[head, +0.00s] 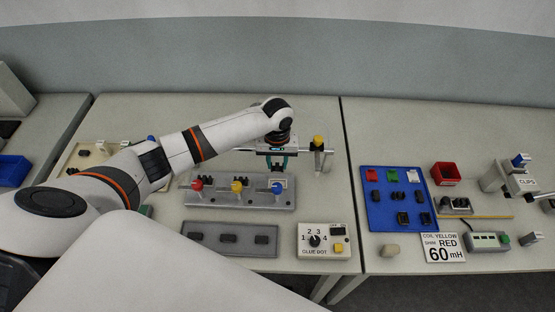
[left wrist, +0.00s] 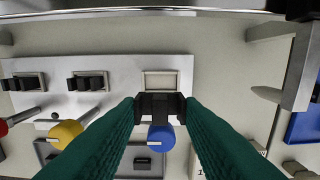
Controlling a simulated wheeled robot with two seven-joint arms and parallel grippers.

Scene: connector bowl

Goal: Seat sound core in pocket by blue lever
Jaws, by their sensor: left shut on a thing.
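The grey fixture (head: 230,200) carries a red lever (head: 197,185), a yellow lever (head: 237,187) and a blue lever (head: 277,188). In the left wrist view, my left gripper (left wrist: 160,108) is shut on a black core (left wrist: 160,103), close to the blue lever's knob (left wrist: 161,138). The pale rectangular pocket (left wrist: 160,82) by the blue lever shows empty, just beyond the core. The other two pockets hold dark cores (left wrist: 88,82). In the head view, my left gripper (head: 277,168) is over the back of the fixture at the blue lever. The core's underside is hidden.
A grey tray (head: 190,228) with dark blocks lies in front, beside a GLUE DOT box (head: 325,241). A post with a yellow top (head: 318,141) stands right of my left gripper. A blue tray (head: 372,219), red bin (head: 446,182) and sign (head: 443,247) are on the right table.

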